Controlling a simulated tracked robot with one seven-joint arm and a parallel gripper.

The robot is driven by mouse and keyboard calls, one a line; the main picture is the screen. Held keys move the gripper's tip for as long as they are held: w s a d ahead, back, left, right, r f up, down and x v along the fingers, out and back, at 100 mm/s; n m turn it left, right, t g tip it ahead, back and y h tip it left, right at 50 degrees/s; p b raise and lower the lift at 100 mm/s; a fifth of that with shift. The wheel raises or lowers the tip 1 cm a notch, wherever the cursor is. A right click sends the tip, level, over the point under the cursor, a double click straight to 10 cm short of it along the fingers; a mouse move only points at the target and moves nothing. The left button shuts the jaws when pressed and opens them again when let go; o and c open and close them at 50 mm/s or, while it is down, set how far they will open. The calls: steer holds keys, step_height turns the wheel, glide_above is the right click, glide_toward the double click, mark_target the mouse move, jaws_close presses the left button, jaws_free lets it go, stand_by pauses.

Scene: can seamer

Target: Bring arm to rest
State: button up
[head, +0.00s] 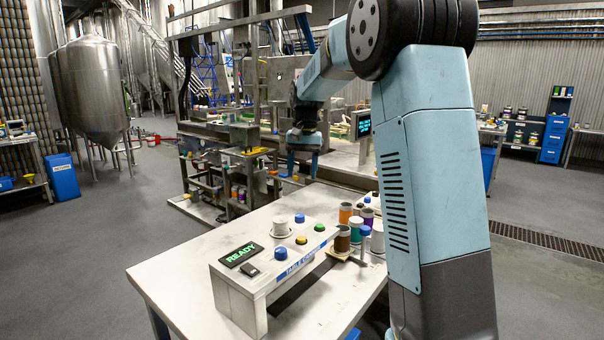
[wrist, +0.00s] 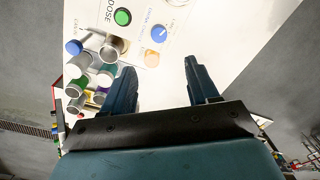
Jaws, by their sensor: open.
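My arm (head: 420,140), light blue with dark joints, rises at the right of the head view and reaches over toward the machine behind the table. My gripper (head: 303,165) hangs pointing down past the far edge of the table, partly dim against the machinery. In the wrist view my gripper (wrist: 163,80) shows two dark fingers spread apart with nothing between them. The fingers point toward the white panel, with a gap between them and its buttons.
The white table (head: 180,270) carries a control box (head: 240,290) with a READY display (head: 240,254) and coloured buttons. Several cans (head: 343,238) stand at its right, near my arm. The seamer frame (head: 245,140) stands behind. Grey floor (head: 80,260) at left is clear.

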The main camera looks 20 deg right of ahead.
steer(key=s+r+t, duration=0.1)
steer(key=s+r, duration=0.3)
steer(key=s, duration=0.6)
steer(key=s+f+n+t, duration=0.2)
steer(key=s, duration=1.1)
steer(key=s+f+n+t, duration=0.1)
steer(key=s+t, duration=0.1)
steer(key=s, duration=1.1)
steer(key=shift+s+d+f+n+h, duration=0.3)
steer(key=shift+s+d+f+n, duration=0.05)
steer(key=shift+s+d+n, duration=0.05)
